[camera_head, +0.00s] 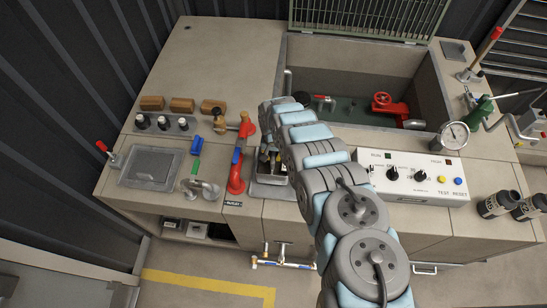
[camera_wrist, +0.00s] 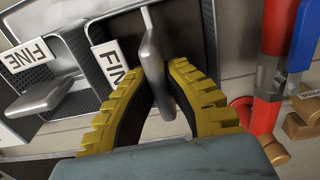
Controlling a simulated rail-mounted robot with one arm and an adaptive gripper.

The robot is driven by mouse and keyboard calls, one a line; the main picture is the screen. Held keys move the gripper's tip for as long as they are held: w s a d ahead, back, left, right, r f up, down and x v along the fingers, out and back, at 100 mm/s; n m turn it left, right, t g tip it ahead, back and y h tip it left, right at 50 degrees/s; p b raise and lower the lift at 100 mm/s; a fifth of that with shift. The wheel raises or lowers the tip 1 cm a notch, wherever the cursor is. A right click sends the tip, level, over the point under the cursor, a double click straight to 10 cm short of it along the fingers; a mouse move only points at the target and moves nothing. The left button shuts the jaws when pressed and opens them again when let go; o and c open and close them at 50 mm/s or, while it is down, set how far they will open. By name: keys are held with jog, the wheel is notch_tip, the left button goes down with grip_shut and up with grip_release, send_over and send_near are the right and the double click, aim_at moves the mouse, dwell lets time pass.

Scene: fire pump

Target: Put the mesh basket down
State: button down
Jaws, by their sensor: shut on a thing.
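In the wrist view my gripper (camera_wrist: 160,75) has its two yellow ridged fingers closed on a flat grey metal handle (camera_wrist: 151,45). The handle appears to belong to a dark mesh basket (camera_wrist: 125,30) with a white FINE label (camera_wrist: 108,62). A second dark mesh panel with a handle (camera_wrist: 45,98) and a FINE label (camera_wrist: 35,52) is at left. In the head view my gripper is largely hidden by my arm, above a small metal basin (camera_head: 270,188) in the counter. I cannot tell whether the held basket touches anything underneath.
A white control box (camera_head: 412,177) and a gauge (camera_head: 454,135) are at right. A large sunken tank (camera_head: 350,80) lies behind. The counter at back left (camera_head: 225,55) is clear.

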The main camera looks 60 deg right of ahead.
jog(key=shift+s+f, duration=0.1)
jog(key=shift+f, duration=0.65)
jog(key=c, duration=1.2)
grip_release()
jog(key=shift+c, duration=0.2)
jog(key=shift+d+r, duration=0.15)
jog(key=shift+r, duration=3.8)
jog(key=shift+r+b, duration=0.5)
jog(key=shift+r, duration=1.65)
